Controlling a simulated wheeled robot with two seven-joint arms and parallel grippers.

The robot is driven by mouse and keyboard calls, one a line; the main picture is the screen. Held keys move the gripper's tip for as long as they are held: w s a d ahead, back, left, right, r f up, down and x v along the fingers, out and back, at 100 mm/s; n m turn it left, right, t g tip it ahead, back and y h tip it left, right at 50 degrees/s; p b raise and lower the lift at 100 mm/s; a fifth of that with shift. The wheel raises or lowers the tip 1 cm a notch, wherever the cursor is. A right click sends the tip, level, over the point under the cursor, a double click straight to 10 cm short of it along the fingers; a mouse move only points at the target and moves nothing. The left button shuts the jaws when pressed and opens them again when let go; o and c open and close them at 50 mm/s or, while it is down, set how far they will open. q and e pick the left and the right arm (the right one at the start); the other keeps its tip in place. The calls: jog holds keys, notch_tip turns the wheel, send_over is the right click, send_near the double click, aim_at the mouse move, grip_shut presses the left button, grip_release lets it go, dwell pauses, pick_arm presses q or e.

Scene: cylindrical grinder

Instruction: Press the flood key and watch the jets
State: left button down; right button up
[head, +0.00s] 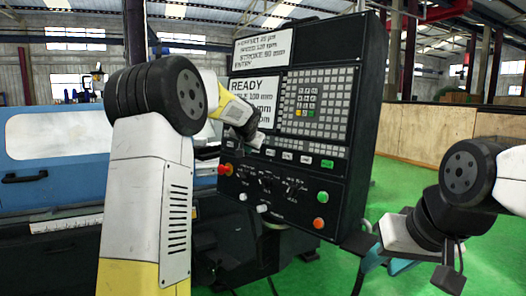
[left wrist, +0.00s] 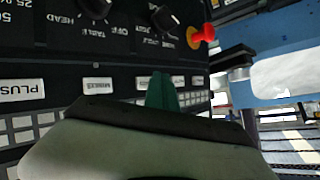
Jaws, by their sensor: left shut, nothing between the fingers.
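The black control panel (head: 300,120) stands in the middle of the head view, with a row of labelled keys (head: 287,155) under its screen. I cannot read which one is the flood key. My left gripper (head: 256,139) is shut and empty, its tip at the left end of that row. In the left wrist view, its green fingertip (left wrist: 163,92) overlaps the row between white-labelled keys (left wrist: 97,85); I cannot tell whether it touches. My right gripper (head: 450,268) hangs low at the right, away from the panel; its opening is unclear. No jets are visible.
A red knob (head: 225,169) sits at the panel's left edge, also in the left wrist view (left wrist: 205,34). Rotary knobs and green and orange buttons (head: 320,210) lie below the keys. The blue grinder (head: 60,170) stands behind at left. Green floor is open at right.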

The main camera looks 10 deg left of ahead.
pick_arm(q)
jog(key=shift+w+d, duration=0.1)
jog(key=shift+w+d, duration=0.15)
jog(key=shift+w, duration=0.05)
jog(key=shift+w+d+f, duration=0.15)
jog(key=shift+w+d, duration=0.1)
jog(key=shift+w, duration=0.1)
dwell(0.9)
jog(key=shift+a, duration=0.1)
jog(key=shift+s+a+r, duration=0.2)
jog(key=shift+s+a, duration=0.15)
jog(key=shift+s, duration=0.35)
jog(key=shift+a, duration=0.1)
jog(key=shift+s+a+r, duration=0.2)
jog(key=shift+s+a, duration=0.45)
jog(key=shift+s, duration=0.35)
jog(key=shift+s+a+r, duration=0.2)
jog(key=shift+s+a, duration=0.45)
jog(key=shift+s, duration=0.35)
